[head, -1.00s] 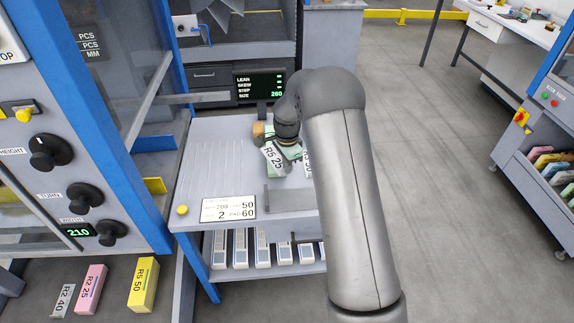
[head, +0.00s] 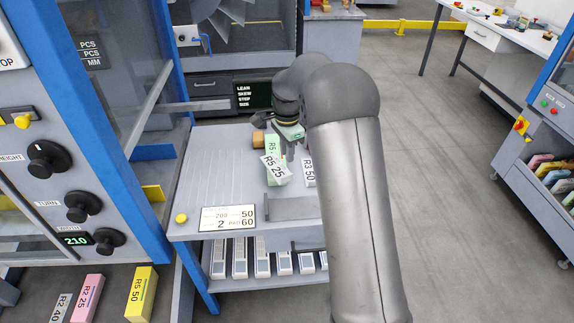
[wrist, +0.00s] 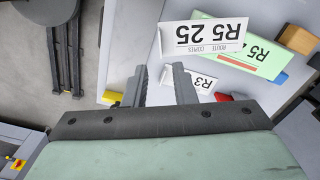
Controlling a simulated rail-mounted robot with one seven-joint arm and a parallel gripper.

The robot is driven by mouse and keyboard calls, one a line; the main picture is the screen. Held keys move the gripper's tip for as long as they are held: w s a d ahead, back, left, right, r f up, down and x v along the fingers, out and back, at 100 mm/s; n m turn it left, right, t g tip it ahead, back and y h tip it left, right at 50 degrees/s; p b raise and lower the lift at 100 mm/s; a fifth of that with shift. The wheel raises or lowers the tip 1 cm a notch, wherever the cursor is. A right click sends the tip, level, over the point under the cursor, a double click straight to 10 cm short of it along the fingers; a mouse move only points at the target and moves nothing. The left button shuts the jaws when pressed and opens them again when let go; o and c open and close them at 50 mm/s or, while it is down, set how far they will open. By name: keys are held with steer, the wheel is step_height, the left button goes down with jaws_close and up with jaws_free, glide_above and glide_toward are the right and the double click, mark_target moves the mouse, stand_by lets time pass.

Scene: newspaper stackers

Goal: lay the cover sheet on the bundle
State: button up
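A white cover sheet marked R5 25 (head: 273,168) lies at a slant over the near part of a pale green bundle (head: 271,144) on the grey table. In the wrist view the sheet (wrist: 203,38) overlaps one end of the green bundle (wrist: 262,64), whose own R5 label and red stripe show. I cannot tell if the sheet lies flat against it. My gripper (head: 290,152) is just right of the bundle. In the wrist view its two fingers (wrist: 157,86) stand apart with nothing between them, clear of the sheet.
A white R3 50 label (head: 308,172) lies right of the bundle. An orange-brown block (head: 258,139) stands behind it. A grey raised block (head: 281,203) and a printed sign (head: 228,217) are at the table's front. The ribbed left part of the table (head: 218,165) is free.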

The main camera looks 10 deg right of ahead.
steer(key=s+a+r+n, duration=0.1)
steer(key=s+r+n, duration=0.3)
steer(key=s, duration=0.5)
steer(key=s+a+r+n, duration=0.1)
steer(key=s+r+n, duration=0.2)
steer(key=s+r, duration=0.35)
steer(key=s+f+n, duration=0.2)
steer(key=s+n, duration=0.2)
steer(key=s, duration=0.6)
steer(key=s+f+n, duration=0.3)
steer(key=s+n, duration=0.1)
steer(key=s, duration=0.7)
steer(key=shift+s+a+f, duration=0.15)
steer(key=shift+s+a, duration=0.05)
steer(key=shift+a, duration=0.1)
